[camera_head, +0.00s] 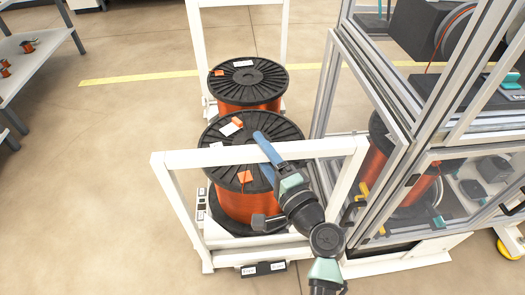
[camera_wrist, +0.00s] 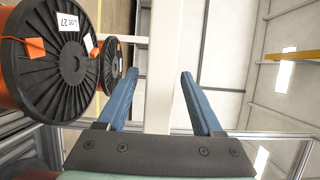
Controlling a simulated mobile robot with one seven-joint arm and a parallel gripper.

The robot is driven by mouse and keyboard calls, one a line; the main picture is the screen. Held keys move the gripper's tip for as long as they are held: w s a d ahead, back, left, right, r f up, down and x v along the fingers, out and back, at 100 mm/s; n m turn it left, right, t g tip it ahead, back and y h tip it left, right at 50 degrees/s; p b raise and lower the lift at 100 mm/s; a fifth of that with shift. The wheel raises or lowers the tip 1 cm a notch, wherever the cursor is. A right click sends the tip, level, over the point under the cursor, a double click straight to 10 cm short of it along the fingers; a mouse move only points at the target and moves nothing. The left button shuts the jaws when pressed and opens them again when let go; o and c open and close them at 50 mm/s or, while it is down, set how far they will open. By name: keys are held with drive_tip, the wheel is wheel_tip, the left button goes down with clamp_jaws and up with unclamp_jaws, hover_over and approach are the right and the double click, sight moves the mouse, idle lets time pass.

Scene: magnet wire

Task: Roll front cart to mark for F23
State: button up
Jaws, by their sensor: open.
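The front cart (camera_head: 167,178) is a white frame with a top bar. It carries a large black-flanged spool of orange wire (camera_head: 240,205) with paper labels. My gripper (camera_head: 260,137) is at the top bar, with its blue fingers open. In the wrist view the white bar (camera_wrist: 160,110) runs between the two fingers (camera_wrist: 160,74), with gaps on both sides. I cannot tell whether a finger touches it. The spool (camera_wrist: 75,65) shows at the left there, with a label reading "LOT 27". I cannot make out a mark for F23.
A second white cart (camera_head: 284,40) with another wire spool (camera_head: 247,80) stands just behind. A framed machine enclosure (camera_head: 335,85) stands close on the right, with a spool inside. A yellow floor line (camera_head: 130,77) crosses behind. A shelf (camera_head: 35,50) is at upper left. The left floor is clear.

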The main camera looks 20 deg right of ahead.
drive_tip(key=shift+s, duration=0.1)
drive_tip(key=s+d, duration=0.1)
drive_tip(key=s, duration=1.1)
drive_tip(key=shift+s+d, duration=0.2)
drive_tip(key=shift+s, duration=0.15)
